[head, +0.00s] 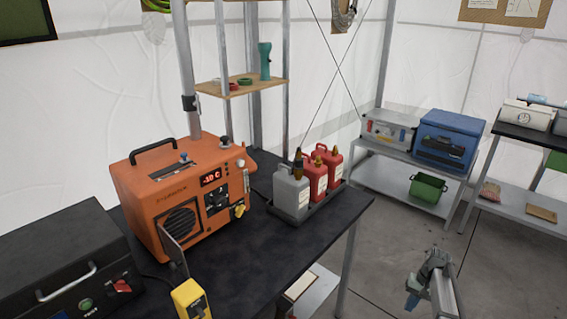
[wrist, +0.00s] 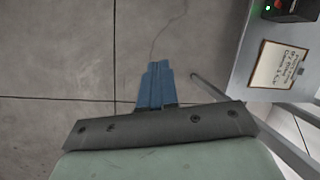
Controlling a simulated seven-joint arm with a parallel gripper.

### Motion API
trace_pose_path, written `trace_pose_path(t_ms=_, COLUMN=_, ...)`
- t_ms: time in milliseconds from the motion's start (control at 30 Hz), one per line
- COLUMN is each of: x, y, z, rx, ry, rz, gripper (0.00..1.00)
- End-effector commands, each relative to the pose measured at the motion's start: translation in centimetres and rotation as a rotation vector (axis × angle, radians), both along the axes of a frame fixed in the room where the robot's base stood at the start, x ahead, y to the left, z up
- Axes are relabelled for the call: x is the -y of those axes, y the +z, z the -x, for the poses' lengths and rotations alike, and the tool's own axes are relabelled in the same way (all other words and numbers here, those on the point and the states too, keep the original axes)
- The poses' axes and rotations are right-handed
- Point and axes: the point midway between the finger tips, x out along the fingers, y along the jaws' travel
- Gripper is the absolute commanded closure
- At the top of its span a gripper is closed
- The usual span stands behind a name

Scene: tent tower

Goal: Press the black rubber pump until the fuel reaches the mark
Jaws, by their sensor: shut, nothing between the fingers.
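The orange heater (head: 180,200) stands on the dark table and shows a red "-10 C" display (head: 211,178). A small dark knob (head: 224,141) sits on its top right edge and may be the black rubber pump. A dark slot with a blue-grey cap lies on the heater's top; I cannot make out a fuel level or mark. My gripper (head: 412,300) is low at the right, past the table's edge and well apart from the heater. In the wrist view its blue fingers (wrist: 155,84) are together and empty above the grey floor.
A tray with a grey can (head: 291,192) and two red cans (head: 318,176) stands right of the heater. A black box (head: 65,265) and a yellow device (head: 190,299) are at the front left. A lower shelf with a paper note (wrist: 278,64) is near my gripper.

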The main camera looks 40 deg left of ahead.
Motion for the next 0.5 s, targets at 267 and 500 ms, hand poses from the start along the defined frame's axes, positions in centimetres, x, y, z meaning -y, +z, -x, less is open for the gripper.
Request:
trace_pose_path(t_ms=267, x=-7.5, y=8.2, z=-5.6, rx=0.047, ry=0.074, rz=-0.052, gripper=1.0)
trace_pose_path(t_ms=500, x=-14.3, y=16.0, z=-8.5, rx=0.087, ry=0.151, rz=-0.095, gripper=1.0)
